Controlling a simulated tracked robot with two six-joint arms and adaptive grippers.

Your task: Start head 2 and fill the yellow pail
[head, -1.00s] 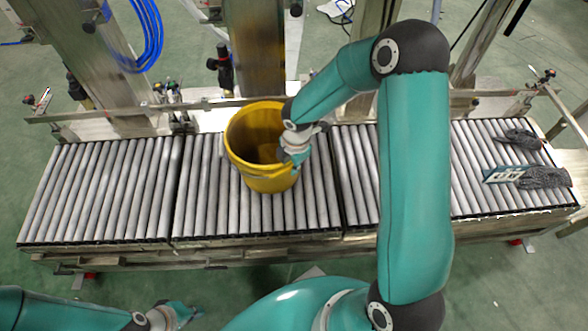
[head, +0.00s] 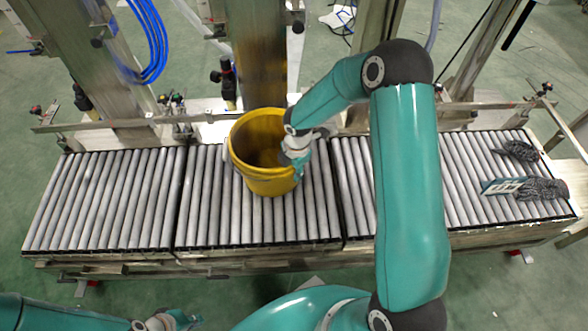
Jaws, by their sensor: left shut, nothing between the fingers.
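The yellow pail (head: 252,178) stands upright and open-topped on the middle section of the roller conveyor, in front of a steel column. Its visible inside shows no clear contents. My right gripper (head: 300,165) is at the right side of the pail's rim, touching or very close to it. Its fingers are small and partly hidden, so I cannot tell whether they grip the rim. My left gripper (head: 186,321) is shut and empty at the bottom edge, in front of the conveyor. I cannot make out which filling head is head 2.
The roller conveyor (head: 105,200) has bare rollers left and right of the pail. Gloves (head: 540,188) and a small flat labelled item (head: 502,186) lie at its right end. Steel columns, a guide rail (head: 120,122), black fittings (head: 225,80) and blue hose (head: 150,45) stand behind.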

